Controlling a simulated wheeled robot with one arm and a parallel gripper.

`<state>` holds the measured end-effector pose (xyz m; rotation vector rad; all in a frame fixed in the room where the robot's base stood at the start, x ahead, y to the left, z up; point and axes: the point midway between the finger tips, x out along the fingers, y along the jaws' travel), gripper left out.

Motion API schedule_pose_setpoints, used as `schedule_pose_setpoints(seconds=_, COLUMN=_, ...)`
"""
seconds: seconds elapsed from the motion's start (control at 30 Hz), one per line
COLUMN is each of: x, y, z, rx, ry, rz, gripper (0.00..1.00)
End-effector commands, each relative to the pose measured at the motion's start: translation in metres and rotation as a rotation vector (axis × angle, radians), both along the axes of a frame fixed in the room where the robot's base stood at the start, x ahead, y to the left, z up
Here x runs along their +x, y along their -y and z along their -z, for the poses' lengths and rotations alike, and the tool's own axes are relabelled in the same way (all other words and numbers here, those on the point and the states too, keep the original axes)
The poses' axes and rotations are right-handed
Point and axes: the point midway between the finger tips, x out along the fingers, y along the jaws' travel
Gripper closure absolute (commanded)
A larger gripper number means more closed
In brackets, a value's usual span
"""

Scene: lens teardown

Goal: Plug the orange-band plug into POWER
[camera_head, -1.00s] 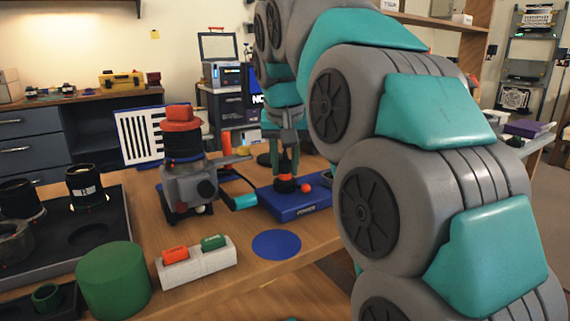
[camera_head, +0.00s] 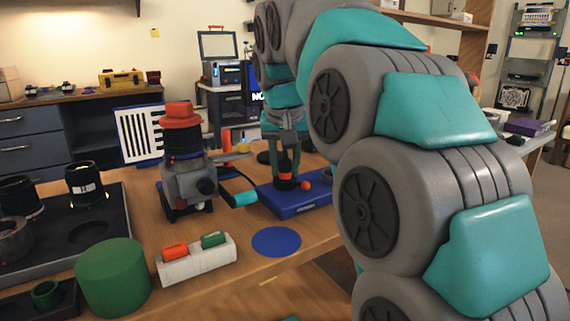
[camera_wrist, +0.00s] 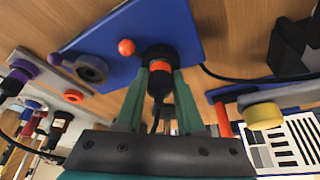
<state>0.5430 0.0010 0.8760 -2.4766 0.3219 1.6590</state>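The orange-band plug (camera_head: 285,166) stands upright at the black round socket on the blue POWER box (camera_head: 312,204). In the wrist view its orange band (camera_wrist: 159,67) sits right against the dark socket ring (camera_wrist: 157,50), and its black cable trails back between my fingers. How deep the plug sits cannot be seen. My gripper (camera_wrist: 161,78) has its two teal fingers on either side of the plug, with slim gaps, so it looks open around it. In the head view my gripper (camera_head: 285,148) is above the box.
A red-capped grey device (camera_head: 188,185) stands left of the box, with a teal cylinder (camera_head: 244,199) near it. A small red ball (camera_head: 304,185) is beside the socket. A blue disc (camera_head: 276,242), a white block (camera_head: 197,261) and a green cylinder (camera_head: 113,278) are in front.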

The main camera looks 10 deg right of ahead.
Motion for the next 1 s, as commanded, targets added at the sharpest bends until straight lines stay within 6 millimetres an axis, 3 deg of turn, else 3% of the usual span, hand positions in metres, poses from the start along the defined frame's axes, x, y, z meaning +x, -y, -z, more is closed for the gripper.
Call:
schedule_pose_setpoints(seconds=0.13, x=0.000, y=0.000, z=0.000, rx=0.000, ry=-0.001, rz=0.000, gripper=0.32)
schedule_pose_setpoints(seconds=0.37, x=-0.004, y=-0.001, z=-0.012, rx=0.000, ry=0.002, rz=0.001, gripper=0.32)
schedule_pose_setpoints(seconds=0.73, x=-0.021, y=-0.006, z=-0.058, rx=0.000, ry=0.004, rz=0.000, gripper=0.32)
schedule_pose_setpoints(seconds=1.0, x=-0.029, y=-0.008, z=-0.072, rx=0.001, ry=0.002, rz=0.001, gripper=0.32)
